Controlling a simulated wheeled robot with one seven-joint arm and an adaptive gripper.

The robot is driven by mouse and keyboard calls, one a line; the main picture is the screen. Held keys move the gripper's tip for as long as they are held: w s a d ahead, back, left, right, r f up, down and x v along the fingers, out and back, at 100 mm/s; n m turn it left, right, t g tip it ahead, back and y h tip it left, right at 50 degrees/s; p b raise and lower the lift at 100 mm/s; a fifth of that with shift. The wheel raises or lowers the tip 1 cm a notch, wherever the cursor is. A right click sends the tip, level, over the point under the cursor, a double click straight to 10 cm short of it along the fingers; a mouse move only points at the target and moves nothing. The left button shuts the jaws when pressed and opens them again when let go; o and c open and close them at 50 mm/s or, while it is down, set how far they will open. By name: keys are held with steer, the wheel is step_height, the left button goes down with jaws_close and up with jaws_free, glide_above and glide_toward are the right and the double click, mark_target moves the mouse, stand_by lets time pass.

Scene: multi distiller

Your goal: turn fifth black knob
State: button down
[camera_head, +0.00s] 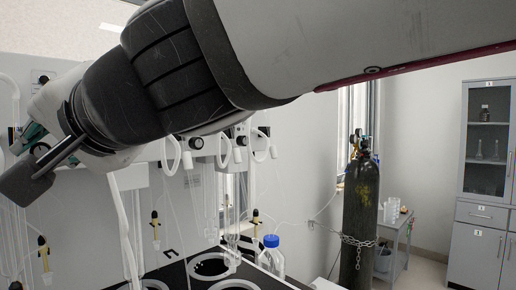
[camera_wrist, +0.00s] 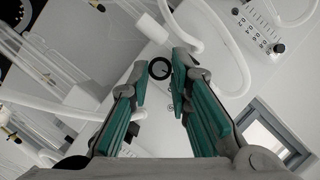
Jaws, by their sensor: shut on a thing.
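A round black knob (camera_wrist: 159,68) with a pale face and a dark mark sits on a white panel in the wrist view. My gripper (camera_wrist: 161,75) has its teal-padded fingertips on either side of this knob, shut on it. In the head view my gripper (camera_head: 28,136) is at the far left, largely covered by my arm. Other black knobs show on the white apparatus there, one at upper left (camera_head: 43,79) and two right of my wrist (camera_head: 196,143) (camera_head: 241,140). I cannot tell which one in the row is held.
White hoses (camera_wrist: 225,60) loop close to my fingers. A scale with a black knob (camera_wrist: 277,47) is at upper right. A blue-capped bottle (camera_head: 271,255) and glassware stand below. A chained dark gas cylinder (camera_head: 358,215) and a grey cabinet (camera_head: 482,200) are at right.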

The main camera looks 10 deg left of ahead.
steer(key=m+b, duration=0.1)
steer(key=b, duration=0.2)
steer(key=shift+f+y, duration=0.35)
steer(key=shift+y, duration=0.05)
steer(key=shift+m+b, duration=0.5)
steer(key=shift+b, duration=0.4)
steer(key=shift+r, duration=0.15)
steer(key=c, duration=1.5)
jaws_free()
steer(key=shift+o, duration=0.2)
steer(key=shift+d, duration=0.1)
steer(key=v, duration=1.2)
steer(key=shift+w, duration=0.2)
